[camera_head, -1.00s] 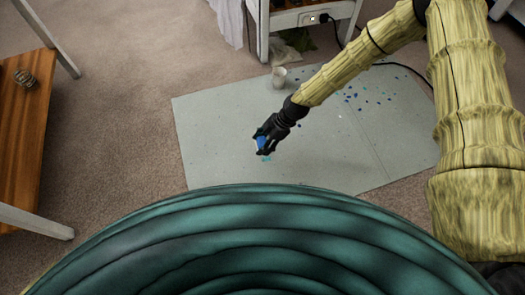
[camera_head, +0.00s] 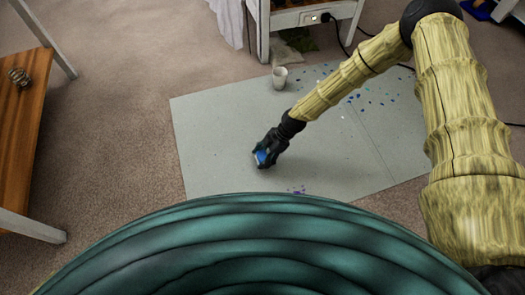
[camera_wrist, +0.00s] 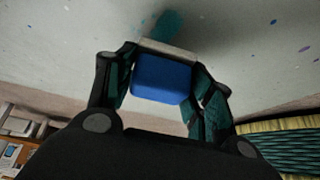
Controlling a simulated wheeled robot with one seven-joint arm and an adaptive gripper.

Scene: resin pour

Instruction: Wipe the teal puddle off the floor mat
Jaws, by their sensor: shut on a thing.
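My gripper (camera_head: 262,159) is shut on a blue sponge-like block (camera_wrist: 161,80) with a pale pad along its far edge. In the head view it is low over the grey floor mat (camera_head: 215,130), left of the mat's middle. In the wrist view a teal puddle (camera_wrist: 166,26) lies on the mat just beyond the pad, and its near end is hidden by the block. I cannot tell whether the pad touches the mat. In the head view the puddle is hidden at the gripper.
A white cup (camera_head: 280,77) stands at the mat's back edge. Several blue specks (camera_head: 362,98) lie at the mat's back right, and purple spots (camera_head: 296,191) near its front. A white desk (camera_head: 308,17) stands behind, and a wooden table (camera_head: 20,120) with a coil (camera_head: 19,77) at left.

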